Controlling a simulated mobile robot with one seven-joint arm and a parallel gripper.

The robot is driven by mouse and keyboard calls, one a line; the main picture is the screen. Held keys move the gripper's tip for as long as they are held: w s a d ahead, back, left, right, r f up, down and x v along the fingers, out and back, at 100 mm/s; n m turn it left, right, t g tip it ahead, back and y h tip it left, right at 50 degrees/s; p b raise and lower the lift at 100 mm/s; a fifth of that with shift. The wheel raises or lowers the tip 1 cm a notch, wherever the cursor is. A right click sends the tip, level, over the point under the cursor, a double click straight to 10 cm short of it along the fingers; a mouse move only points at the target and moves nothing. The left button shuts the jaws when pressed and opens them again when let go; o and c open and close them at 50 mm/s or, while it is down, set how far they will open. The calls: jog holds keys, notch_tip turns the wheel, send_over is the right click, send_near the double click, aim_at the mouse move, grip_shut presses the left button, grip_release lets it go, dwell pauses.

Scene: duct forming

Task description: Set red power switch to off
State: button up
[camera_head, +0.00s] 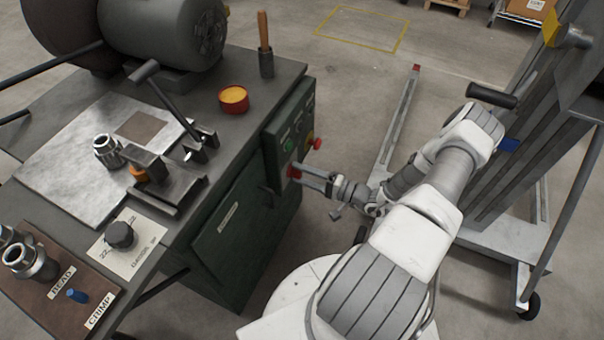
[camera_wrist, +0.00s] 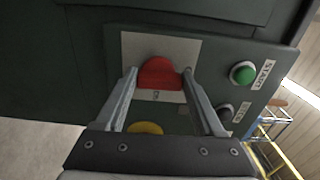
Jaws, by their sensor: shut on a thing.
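The red power switch (camera_wrist: 158,74) is a red knob on a pale plate on the front of the green machine cabinet. In the wrist view the two fingers of my gripper (camera_wrist: 160,82) stand on either side of the knob, shut on it. A label below the knob is partly covered and I cannot read it fully. In the head view the red switch (camera_head: 294,171) shows at the tips of my gripper (camera_head: 300,174), which reaches in from the right. The knob's exact setting is hard to tell.
A green START button (camera_wrist: 242,73) and a dark button (camera_wrist: 225,113) sit right of the switch. A red emergency knob (camera_head: 314,143) sticks out on the panel. The machine's top holds an orange tin (camera_head: 233,99) and a metal plate (camera_head: 75,165). A wheeled lift stand (camera_head: 490,240) is at right.

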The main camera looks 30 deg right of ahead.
jog(key=shift+d, duration=0.1)
jog(key=o, duration=1.4)
jog(key=p+v, duration=0.2)
jog(key=v, duration=1.5)
jog(key=shift+s+d, duration=0.1)
jog(key=shift+s, duration=0.1)
